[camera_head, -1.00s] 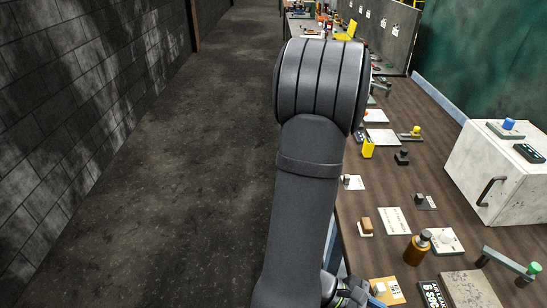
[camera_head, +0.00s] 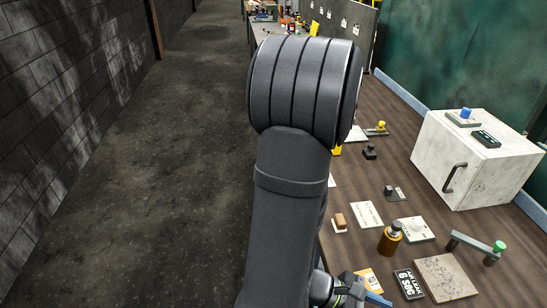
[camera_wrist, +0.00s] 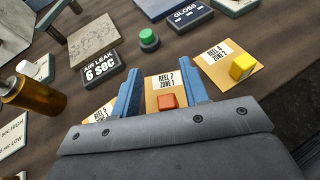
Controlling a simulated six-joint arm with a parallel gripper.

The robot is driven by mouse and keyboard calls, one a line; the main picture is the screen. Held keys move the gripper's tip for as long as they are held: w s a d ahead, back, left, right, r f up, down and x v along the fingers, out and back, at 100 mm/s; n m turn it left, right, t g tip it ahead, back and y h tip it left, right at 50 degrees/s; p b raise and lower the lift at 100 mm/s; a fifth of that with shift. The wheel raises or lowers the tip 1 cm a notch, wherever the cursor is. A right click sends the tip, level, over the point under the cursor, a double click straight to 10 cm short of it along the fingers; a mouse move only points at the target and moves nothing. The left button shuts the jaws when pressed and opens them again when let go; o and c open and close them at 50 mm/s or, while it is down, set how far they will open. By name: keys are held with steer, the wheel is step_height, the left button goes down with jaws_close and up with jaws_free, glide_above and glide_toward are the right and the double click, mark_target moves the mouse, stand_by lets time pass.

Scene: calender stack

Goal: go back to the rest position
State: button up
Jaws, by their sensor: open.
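My gripper (camera_wrist: 162,78) is open in the wrist view, its two blue fingers apart with nothing held between them. Beyond and between them is a card reading "REEL 7 ZONE 1" (camera_wrist: 166,84) with a red block (camera_wrist: 168,101) on it. A card reading "REEL 4 ZONE 2" (camera_wrist: 225,60) with a yellow block (camera_wrist: 242,66) lies to the right. A "REEL 5" card (camera_wrist: 98,116) is partly hidden by the left finger. In the head view my arm crosses the middle, and only part of the gripper shows at the lower edge.
Open floor (camera_head: 170,170) lies left of the table, with a block wall beyond.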

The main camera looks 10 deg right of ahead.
steer(key=shift+r, duration=2.45)
steer(key=shift+w+d, duration=0.2)
steer(key=shift+d, duration=0.15)
steer(key=o, duration=1.2)
steer(key=shift+o, duration=0.5)
steer(key=w+d+r+m+t+y, duration=0.3)
steer(key=w+d+r+m+y, duration=0.35)
steer(key=w+d, duration=0.45)
steer(key=w+d+r+m+t+y, duration=0.2)
steer(key=w+d+r+m+y, duration=0.45)
steer(key=w+d, duration=0.45)
step_height(320, 180, down, 9)
steer(key=shift+w+m, duration=0.2)
steer(key=shift+m, duration=0.1)
